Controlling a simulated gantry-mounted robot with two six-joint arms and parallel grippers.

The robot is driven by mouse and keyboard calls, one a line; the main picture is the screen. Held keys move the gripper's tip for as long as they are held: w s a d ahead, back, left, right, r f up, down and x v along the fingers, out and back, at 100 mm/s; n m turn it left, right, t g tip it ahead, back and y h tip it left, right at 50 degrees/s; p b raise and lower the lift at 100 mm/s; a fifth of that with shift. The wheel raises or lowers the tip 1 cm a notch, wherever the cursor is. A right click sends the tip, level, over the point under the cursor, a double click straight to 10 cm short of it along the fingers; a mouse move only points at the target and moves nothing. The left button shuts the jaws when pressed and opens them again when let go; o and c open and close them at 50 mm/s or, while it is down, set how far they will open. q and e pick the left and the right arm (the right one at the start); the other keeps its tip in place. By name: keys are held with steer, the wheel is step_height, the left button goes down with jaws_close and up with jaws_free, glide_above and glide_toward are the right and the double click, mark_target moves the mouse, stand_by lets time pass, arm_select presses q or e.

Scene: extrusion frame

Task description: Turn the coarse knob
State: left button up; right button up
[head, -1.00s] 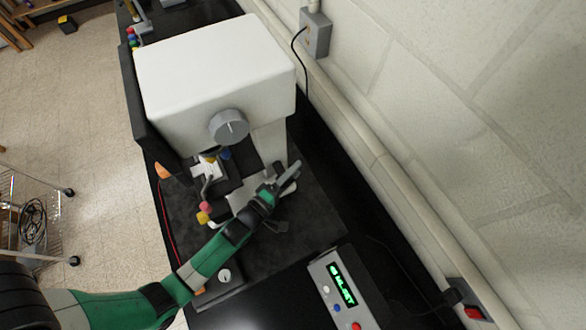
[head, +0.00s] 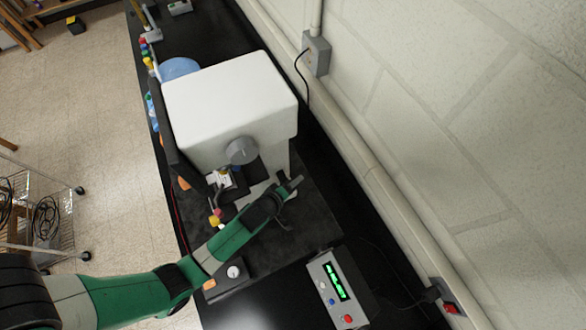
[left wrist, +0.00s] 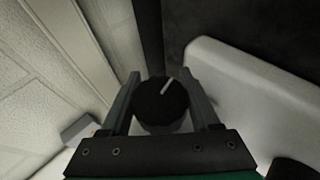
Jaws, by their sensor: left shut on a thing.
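The coarse knob (left wrist: 160,103) is a dark round knob with a white line on its face. In the left wrist view it sits between the two fingers of my left gripper (left wrist: 163,100), which are shut on its sides. In the head view my left gripper (head: 289,188) reaches to the lower right side of a white instrument housing (head: 232,100) and hides the knob there. A separate grey knob (head: 242,151) with a mark is on the housing's front face. My right gripper is in neither view.
A control box (head: 337,289) with a green display and several buttons lies at the front right. A wall (head: 470,130) with pipes and an outlet box (head: 317,54) runs along the right. Small coloured parts (head: 216,217) stick up left of my left forearm.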

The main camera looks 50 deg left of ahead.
arm_select(q)
steer(key=shift+f, duration=0.1)
stand_by(0.3)
steer(key=o, duration=1.3)
steer(key=shift+o, duration=0.2)
steer(key=shift+s, duration=0.1)
steer(key=p+v, duration=0.1)
steer(key=v, duration=1)
steer(key=shift+r+p, duration=0.35)
steer(key=shift+r, duration=0.05)
steer(key=shift+d, duration=0.1)
